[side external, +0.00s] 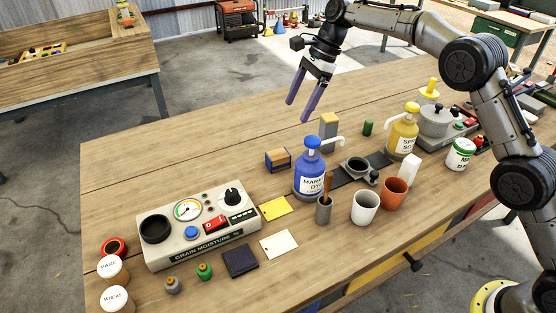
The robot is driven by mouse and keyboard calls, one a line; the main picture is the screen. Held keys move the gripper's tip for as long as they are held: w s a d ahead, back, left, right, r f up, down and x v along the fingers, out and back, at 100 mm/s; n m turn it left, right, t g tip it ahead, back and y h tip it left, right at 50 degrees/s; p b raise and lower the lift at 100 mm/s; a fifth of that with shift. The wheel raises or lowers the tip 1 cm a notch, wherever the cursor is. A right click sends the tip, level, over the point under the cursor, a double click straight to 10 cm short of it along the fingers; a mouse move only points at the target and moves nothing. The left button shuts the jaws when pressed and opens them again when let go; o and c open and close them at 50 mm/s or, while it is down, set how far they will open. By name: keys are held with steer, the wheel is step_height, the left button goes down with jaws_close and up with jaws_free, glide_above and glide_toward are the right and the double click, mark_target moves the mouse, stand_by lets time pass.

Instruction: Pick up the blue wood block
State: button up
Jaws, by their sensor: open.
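A small block with blue sides and wood-coloured parts (278,160) lies on the wooden table, behind and left of the blue pump bottle. It is the only blue-and-wood block that I can make out. My gripper (298,112) hangs above the table at the upper middle, its two purple fingers apart and pointing down and left. Nothing is between the fingers. In the picture the fingertips are above and slightly right of the block, with a clear gap to it.
The blue pump bottle (311,172) stands close to the block's right, with a tall tan block (329,131) behind it. A grain moisture meter (201,226) is at front left. Cups (365,207) and a yellow pump bottle (403,132) stand right. The table's back left is clear.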

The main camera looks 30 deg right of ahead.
glide_above(279, 154)
steer(key=d, duration=0.2)
steer(key=shift+g, duration=0.3)
steer(key=f, duration=0.9)
steer(key=shift+s+d+f, duration=0.1)
steer(key=shift+s+f, duration=0.2)
steer(key=shift+w+x, duration=0.15)
steer(key=shift+x, duration=1.45)
steer(key=shift+w+x, duration=0.2)
steer(key=shift+x, duration=1.4)
jaws_close()
